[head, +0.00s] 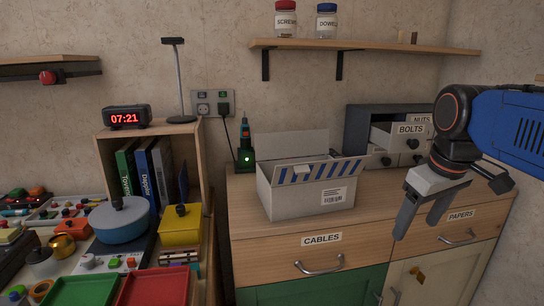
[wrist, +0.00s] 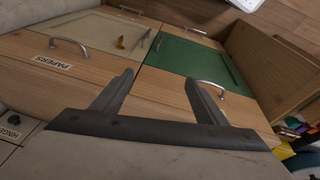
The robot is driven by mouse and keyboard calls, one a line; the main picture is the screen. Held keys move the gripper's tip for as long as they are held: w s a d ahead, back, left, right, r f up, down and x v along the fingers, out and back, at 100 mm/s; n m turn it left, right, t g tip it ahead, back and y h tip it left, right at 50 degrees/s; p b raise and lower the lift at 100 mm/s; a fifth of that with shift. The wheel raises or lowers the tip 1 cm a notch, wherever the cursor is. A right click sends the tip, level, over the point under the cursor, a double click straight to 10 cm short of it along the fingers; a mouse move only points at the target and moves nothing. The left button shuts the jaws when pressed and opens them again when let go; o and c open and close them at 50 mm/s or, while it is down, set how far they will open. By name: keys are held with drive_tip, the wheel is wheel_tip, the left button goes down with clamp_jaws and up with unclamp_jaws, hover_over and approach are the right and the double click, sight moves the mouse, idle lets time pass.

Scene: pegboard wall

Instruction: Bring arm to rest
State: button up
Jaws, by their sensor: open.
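My gripper (head: 424,212) hangs at the right in the head view, fingers pointing down, in front of the wooden cabinet (head: 375,215). Its two fingers are spread apart with nothing between them. My blue arm (head: 508,122) reaches in from the right edge. In the wrist view my gripper (wrist: 162,92) shows both fingers apart over the cabinet fronts, with the PAPERS drawer (wrist: 60,60) at the left and the green door (wrist: 195,62) beyond the fingers.
An open white box (head: 290,190) stands on the cabinet top. Behind my gripper, a drawer unit (head: 365,122) has its BOLTS drawer (head: 400,138) pulled out. A shelf (head: 370,48) with jars hangs above.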

drive_tip(key=s+a+f+m, duration=0.1)
drive_tip(key=s+f+m, duration=0.1)
drive_tip(key=s+f, duration=0.3)
drive_tip(key=s+f+m+t, duration=0.1)
drive_tip(key=s+f, duration=0.4)
drive_tip(key=f, duration=0.5)
drive_tip(key=shift+s+a+f+m+t, duration=0.2)
drive_tip(key=shift+a+f+m+t, duration=0.1)
drive_tip(key=shift+a+m, duration=0.1)
